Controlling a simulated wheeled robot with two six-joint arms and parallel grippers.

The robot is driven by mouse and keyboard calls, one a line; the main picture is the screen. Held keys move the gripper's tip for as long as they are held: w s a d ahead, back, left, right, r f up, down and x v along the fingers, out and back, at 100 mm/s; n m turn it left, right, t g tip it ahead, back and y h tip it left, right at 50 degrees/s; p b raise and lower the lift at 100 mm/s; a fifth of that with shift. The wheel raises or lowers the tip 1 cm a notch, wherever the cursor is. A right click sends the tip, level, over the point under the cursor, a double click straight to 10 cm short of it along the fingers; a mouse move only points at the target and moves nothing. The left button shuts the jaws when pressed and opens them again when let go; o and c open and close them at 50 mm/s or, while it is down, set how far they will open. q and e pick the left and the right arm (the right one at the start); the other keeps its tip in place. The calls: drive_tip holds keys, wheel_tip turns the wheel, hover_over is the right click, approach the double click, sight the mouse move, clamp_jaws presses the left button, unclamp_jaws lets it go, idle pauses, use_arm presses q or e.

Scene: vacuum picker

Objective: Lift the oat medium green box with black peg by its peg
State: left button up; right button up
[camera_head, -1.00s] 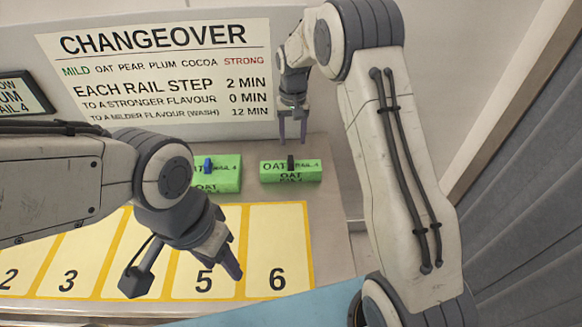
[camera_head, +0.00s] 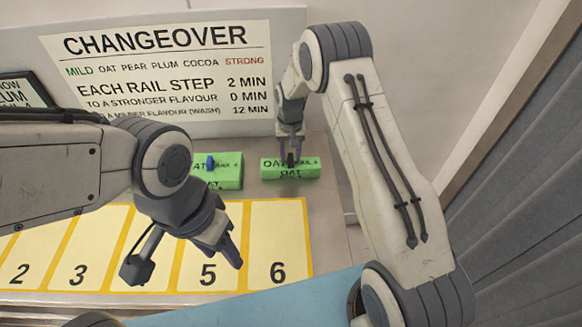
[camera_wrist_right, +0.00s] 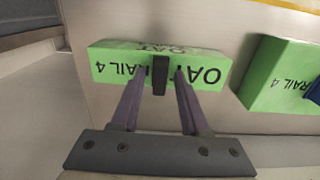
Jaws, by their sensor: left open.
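The green OAT box with a black peg (camera_head: 291,170) stands on the table at the right, behind slot 6. It also shows in the right wrist view (camera_wrist_right: 110,63), where its black peg (camera_wrist_right: 160,75) sticks up from the box. My right gripper (camera_head: 290,160) is over this box. In the wrist view its two purple fingers (camera_wrist_right: 158,85) are apart, one on each side of the peg, with visible gaps. My left gripper (camera_head: 236,258) is open and empty above the numbered slots near 5.
A second green OAT box with a blue peg (camera_head: 228,171) stands just left of the first, partly hidden by my left arm. Numbered yellow-edged slots (camera_head: 280,225) lie in front. A CHANGEOVER sign (camera_head: 160,70) stands behind on a back panel.

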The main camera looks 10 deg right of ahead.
clamp_jaws()
idle(1.2)
